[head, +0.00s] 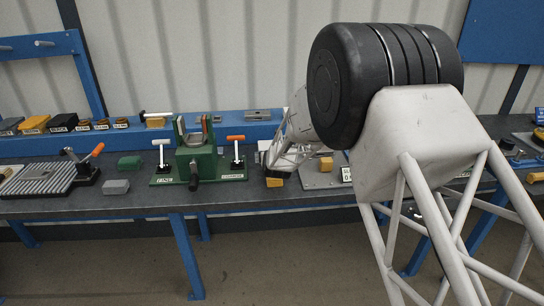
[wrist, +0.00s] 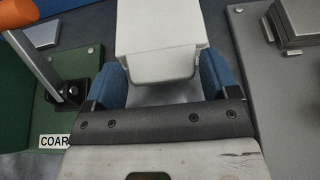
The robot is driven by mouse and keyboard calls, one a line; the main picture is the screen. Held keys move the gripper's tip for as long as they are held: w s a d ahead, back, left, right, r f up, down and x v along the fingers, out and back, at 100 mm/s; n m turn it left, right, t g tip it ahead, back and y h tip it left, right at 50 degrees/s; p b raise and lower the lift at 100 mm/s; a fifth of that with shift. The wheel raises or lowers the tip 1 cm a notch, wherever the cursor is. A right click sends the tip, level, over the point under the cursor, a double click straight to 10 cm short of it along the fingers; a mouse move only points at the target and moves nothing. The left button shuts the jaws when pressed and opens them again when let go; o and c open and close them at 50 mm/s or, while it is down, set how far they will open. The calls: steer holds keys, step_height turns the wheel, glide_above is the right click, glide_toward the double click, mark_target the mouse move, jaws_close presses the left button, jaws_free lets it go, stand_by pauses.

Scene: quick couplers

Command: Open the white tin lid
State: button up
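The white tin (wrist: 160,30) shows in the wrist view at the top middle, with a wide, flat upper part, likely its lid, and a narrower rounded part below. My gripper (wrist: 164,80) has its two blue fingers apart, one on each side of the tin. I see no clear grip on it; whether either finger touches the tin is hard to tell.
The green fixture (head: 196,160) with orange- and white-handled clamps stands close left of my gripper; an orange handle (wrist: 32,18) shows in the wrist view. A grey plate (wrist: 270,70) lies at right. Yellow blocks (head: 275,182) sit near my arm. A ribbed plate (head: 42,178) is far left.

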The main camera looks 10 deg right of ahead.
steer(key=c, duration=0.8)
steer(key=shift+c, duration=0.2)
steer(key=shift+r+g, duration=0.25)
steer(key=shift+g, duration=0.35)
steer(key=shift+r+g, duration=0.2)
steer(key=shift+g, duration=0.2)
steer(key=shift+w+r+g, duration=0.1)
steer(key=shift+r+g, duration=0.25)
steer(key=shift+g, duration=0.35)
